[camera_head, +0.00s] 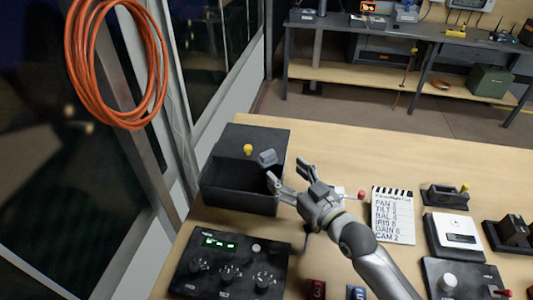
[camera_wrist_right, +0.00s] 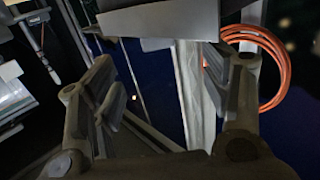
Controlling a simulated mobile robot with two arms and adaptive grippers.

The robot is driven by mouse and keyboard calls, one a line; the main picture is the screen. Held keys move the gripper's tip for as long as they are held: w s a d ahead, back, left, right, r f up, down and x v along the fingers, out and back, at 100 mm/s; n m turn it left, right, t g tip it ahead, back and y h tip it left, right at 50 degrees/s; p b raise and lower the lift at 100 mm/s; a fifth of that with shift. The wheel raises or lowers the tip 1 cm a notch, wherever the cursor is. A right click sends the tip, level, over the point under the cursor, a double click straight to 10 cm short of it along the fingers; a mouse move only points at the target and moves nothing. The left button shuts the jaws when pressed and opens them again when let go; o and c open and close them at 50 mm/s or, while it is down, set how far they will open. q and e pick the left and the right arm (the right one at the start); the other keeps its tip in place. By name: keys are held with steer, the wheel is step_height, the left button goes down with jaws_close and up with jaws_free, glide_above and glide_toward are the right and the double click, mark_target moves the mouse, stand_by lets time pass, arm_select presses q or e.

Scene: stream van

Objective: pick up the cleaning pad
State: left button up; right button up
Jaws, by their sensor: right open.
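A small grey block (camera_head: 267,157), which may be the cleaning pad, shows at the right side of the black open box (camera_head: 221,198). I cannot tell whether it rests on the box or stands clear of it. My right gripper (camera_head: 287,174) is open with nothing seen between its fingers. It points toward the box and the grey block, just short of the block. In the right wrist view its two spread fingers (camera_wrist_right: 172,95) frame the window side, and a pale grey slab (camera_wrist_right: 160,20) crosses the top. My left gripper is out of view.
A yellow knob (camera_head: 248,149) shows at the box. A control panel (camera_head: 230,262) lies in front of it. A printed clapper-style card (camera_head: 393,215) and several devices are to the right. The orange hose (camera_head: 103,65) hangs at left. The desk behind the card is clear.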

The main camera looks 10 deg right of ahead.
mark_target(270, 156)
steer(key=x, duration=0.3)
steer(key=shift+w+a+p, duration=0.15)
steer(key=shift+w+p, duration=0.15)
steer(key=shift+w, duration=0.05)
steer(key=shift+w+a, duration=0.2)
steer(key=shift+w, duration=0.45)
steer(key=shift+p+x, duration=0.85)
steer(key=shift+x, duration=1.4)
steer(key=c, duration=1)
